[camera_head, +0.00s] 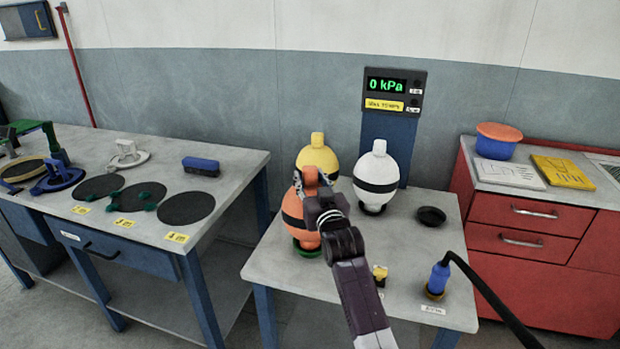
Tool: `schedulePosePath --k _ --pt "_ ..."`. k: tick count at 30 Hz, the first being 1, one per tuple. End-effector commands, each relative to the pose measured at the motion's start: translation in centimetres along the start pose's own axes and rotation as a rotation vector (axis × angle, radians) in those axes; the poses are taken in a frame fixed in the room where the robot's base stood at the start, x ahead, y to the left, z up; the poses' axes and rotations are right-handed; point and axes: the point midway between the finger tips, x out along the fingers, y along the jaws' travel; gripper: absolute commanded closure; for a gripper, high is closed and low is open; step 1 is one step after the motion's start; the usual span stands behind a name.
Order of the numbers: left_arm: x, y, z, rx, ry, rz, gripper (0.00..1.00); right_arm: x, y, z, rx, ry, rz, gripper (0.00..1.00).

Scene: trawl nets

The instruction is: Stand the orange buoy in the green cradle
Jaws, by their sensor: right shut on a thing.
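The orange buoy (296,223), with a black band, is upright at the left of the small grey table. The green cradle (306,252) shows as a dark ring with a green edge directly under it. The buoy's bottom appears to be in or just above the ring; I cannot tell if it is fully seated. My right gripper (309,183) is shut on the top of the orange buoy, and my arm hides its right side. My left gripper is not in view.
A yellow buoy (317,154) stands close behind, and a white buoy (377,170) stands to the right. An empty black cradle (431,216) is further right. A blue plug with a black hose (439,278) and a small yellow part (380,272) are near the front.

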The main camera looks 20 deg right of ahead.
Motion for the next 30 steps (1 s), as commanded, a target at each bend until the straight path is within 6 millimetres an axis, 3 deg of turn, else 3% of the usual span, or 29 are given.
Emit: schedulePosePath --k 8,29,30 --pt "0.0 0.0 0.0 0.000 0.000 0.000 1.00 0.0 0.0 -0.5 0.000 0.009 0.000 1.00" --pt "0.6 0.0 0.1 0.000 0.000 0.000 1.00 0.0 0.0 0.8 0.000 0.008 0.000 1.00" --pt "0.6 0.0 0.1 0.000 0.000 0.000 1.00 0.0 0.0 0.7 0.000 0.008 0.000 0.61"
